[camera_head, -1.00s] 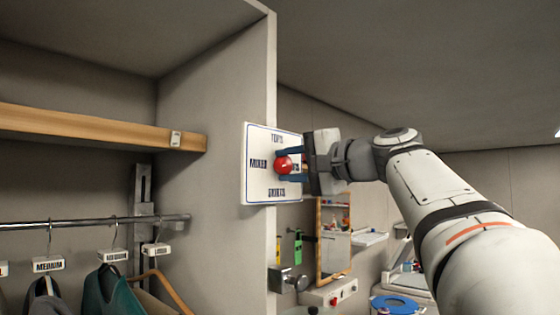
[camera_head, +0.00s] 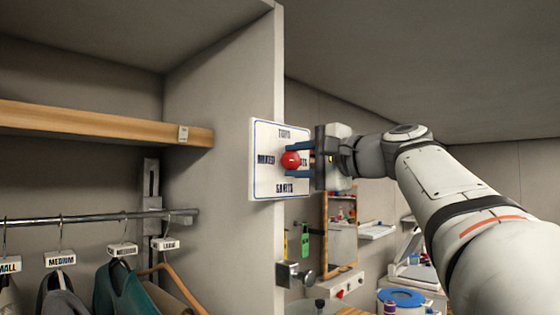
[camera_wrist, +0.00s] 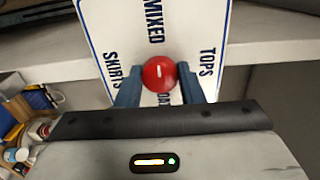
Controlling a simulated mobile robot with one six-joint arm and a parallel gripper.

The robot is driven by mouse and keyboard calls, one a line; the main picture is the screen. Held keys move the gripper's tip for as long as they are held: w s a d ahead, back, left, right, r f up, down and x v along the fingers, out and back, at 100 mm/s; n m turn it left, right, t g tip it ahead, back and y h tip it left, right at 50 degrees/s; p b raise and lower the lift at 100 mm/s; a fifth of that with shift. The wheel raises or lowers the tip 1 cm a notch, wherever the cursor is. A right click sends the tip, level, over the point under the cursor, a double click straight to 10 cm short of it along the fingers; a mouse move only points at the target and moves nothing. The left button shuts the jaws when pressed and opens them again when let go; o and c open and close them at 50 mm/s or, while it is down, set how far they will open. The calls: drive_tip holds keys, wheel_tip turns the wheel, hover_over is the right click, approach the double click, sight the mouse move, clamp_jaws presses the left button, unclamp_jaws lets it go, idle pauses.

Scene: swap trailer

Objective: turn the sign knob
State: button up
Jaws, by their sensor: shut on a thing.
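The sign (camera_head: 264,138) is a white board with a blue border on the front edge of the wardrobe's side panel. It reads TOPS at the top, MIXED at the left and SKIRTS at the bottom; the right word is mostly hidden. The red round knob (camera_head: 290,160) sits at its middle. My gripper (camera_head: 297,161) reaches in from the right and is shut on the knob. In the wrist view the knob (camera_wrist: 159,74) lies between the two blue fingers, and its white mark points toward MIXED on the sign (camera_wrist: 190,30).
A wooden shelf (camera_head: 90,124) and a rail (camera_head: 90,218) with several labelled hangers and clothes are at the left.

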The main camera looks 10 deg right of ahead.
drive_tip(key=o, duration=1)
drive_tip(key=b+v, duration=0.2)
drive_tip(key=v, duration=0.6)
